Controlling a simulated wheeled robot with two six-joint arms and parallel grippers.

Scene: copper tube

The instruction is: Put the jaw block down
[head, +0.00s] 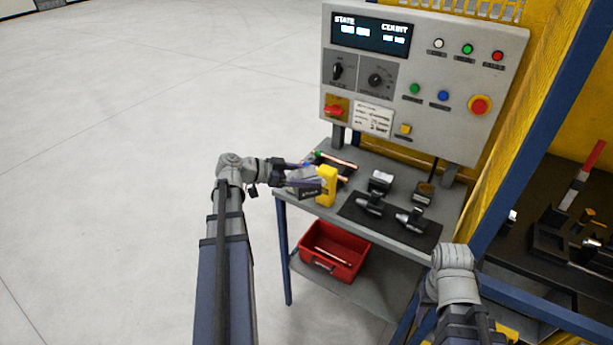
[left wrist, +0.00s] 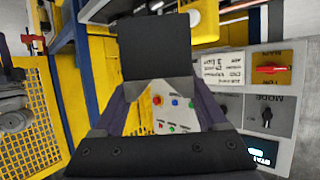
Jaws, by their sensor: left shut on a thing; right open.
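My left gripper (head: 312,182) is over the left end of the grey bench. It is shut on the jaw block, a dark block whose flat face (left wrist: 155,47) shows between the fingers in the left wrist view. In the head view the block is hard to separate from the fingers, and I cannot tell whether it touches the bench. A yellow object (head: 327,186) stands right beside the gripper. Two small dark blocks with light tops, one (head: 380,181) nearer and one (head: 424,191) further right, sit on the bench. My right arm is at the lower right; its fingers are not visible.
A grey control panel (head: 420,75) rises behind the bench (head: 385,160). Copper tubes (head: 340,161) lie at the bench's back left. Two dark tools (head: 410,219) lie on a black mat (head: 352,212). A red bin (head: 335,262) is on the lower shelf. A blue post (head: 550,130) stands right.

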